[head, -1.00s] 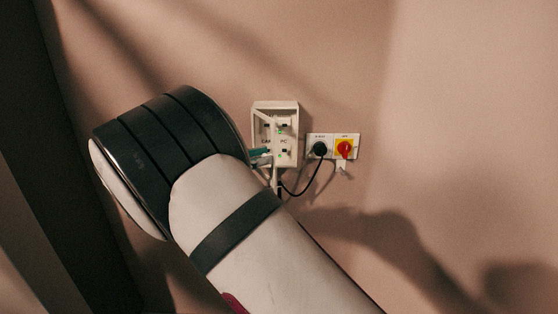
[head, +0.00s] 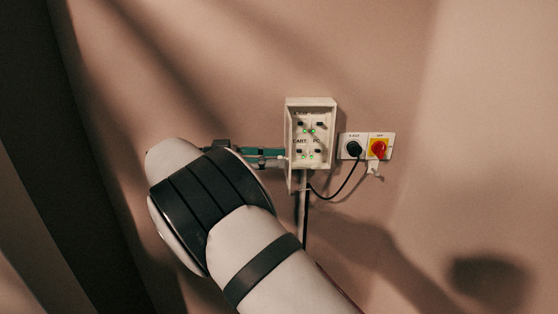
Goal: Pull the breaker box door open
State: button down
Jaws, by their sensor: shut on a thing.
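The white breaker box (head: 332,135) is on the wall near the middle of the head view. Its front is uncovered, showing switches and small green lights inside. Its door (head: 290,182) stands out from the left side, seen almost edge-on. My gripper (head: 284,159) reaches in from the left with teal fingers and is shut on the door at its edge. The fingertips are small here, so the exact contact is hard to make out. My arm covers the lower left of the view.
Right of the box are a socket with a black plug (head: 353,148) and a red rotary switch (head: 378,149) on a yellow plate. A black cable (head: 345,184) loops from the plug to below the box. The wall around is bare.

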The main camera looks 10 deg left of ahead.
dwell(0.3)
jog(key=c, duration=1.5)
grip_release()
jog(key=shift+c, duration=0.2)
notch_tip(320, 180, up, 10)
